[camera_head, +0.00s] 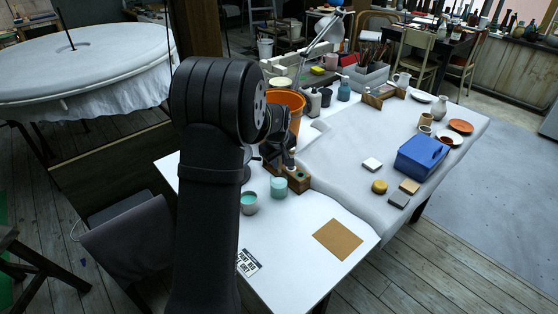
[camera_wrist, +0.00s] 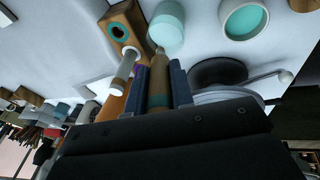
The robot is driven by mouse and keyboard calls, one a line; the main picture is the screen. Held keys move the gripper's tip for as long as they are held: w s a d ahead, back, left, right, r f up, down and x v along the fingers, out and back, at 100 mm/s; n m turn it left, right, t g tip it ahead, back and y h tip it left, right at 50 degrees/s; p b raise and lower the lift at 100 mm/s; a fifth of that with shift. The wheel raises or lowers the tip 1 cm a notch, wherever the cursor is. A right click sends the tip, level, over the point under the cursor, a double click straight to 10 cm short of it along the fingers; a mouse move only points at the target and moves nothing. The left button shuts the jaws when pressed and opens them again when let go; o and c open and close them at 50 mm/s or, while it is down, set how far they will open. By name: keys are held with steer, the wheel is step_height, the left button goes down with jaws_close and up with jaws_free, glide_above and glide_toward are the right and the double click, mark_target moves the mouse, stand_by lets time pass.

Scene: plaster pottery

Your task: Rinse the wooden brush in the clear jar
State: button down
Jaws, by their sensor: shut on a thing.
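My gripper (camera_wrist: 162,82) is shut on the wooden brush (camera_wrist: 158,88), a brown handle with a teal band. In the wrist view the brush's far end overlaps the near edge of a pale teal jar (camera_wrist: 167,30); I cannot tell whether they touch. This jar stands near the wooden block in the head view (camera_head: 278,187). A second vessel (camera_head: 249,203), grey-walled with teal inside, stands to its left; it also shows in the wrist view (camera_wrist: 243,18). I cannot tell surely which is the clear jar.
A wooden block (camera_head: 299,182) with a teal-rimmed hole stands right of the jars. A pale cylindrical tool (camera_wrist: 126,68) is beside it in the wrist view.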

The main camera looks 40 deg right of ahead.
stand_by(0.4)
steer(key=shift+r, duration=1.55)
steer(key=w+a+f, duration=0.3)
steer(key=w+a, duration=0.3)
steer(key=a, duration=0.6)
steer(key=w+a+f, duration=0.3)
steer(key=w+a, duration=0.4)
steer(key=a, duration=0.5)
steer(key=a+f, duration=0.2)
steer(key=a, duration=1.1)
steer(key=a+f, duration=0.2)
steer(key=a, duration=1.2)
steer(key=shift+f+n, duration=0.2)
steer(key=shift+n, duration=0.1)
